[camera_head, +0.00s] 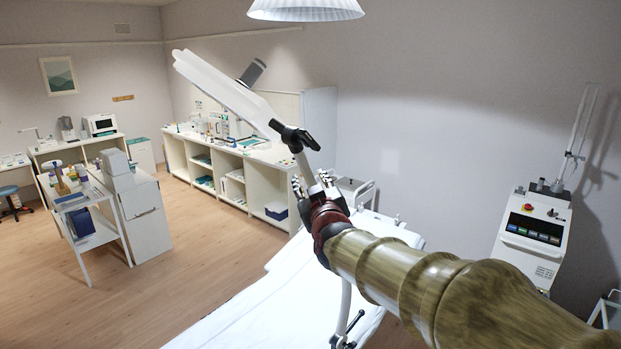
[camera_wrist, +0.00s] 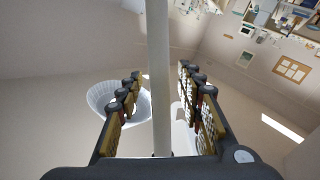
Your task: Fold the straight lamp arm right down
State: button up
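A long white lamp arm (camera_head: 225,90) slants from the upper left down to a black joint (camera_head: 293,137) in the head view. A thin pale rod (camera_head: 303,168) runs from this joint down to my gripper (camera_head: 314,188). In the wrist view the rod (camera_wrist: 158,70) stands between the two fingers of my gripper (camera_wrist: 160,85), with a gap on each side. My gripper is open around the rod, and I see no finger pressing on it. My gripper hides part of the rod in the head view.
The couch (camera_head: 245,318) with a white cover lies below my arm. A white shelf counter (camera_head: 235,170) runs along the back wall. A control cart (camera_head: 533,235) stands at the right. A ceiling lampshade (camera_head: 305,8) hangs above. Open floor (camera_head: 190,262) lies at the left.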

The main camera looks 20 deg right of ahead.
jog(key=shift+w, duration=0.35)
grip_shut()
dwell(0.4)
dwell(0.4)
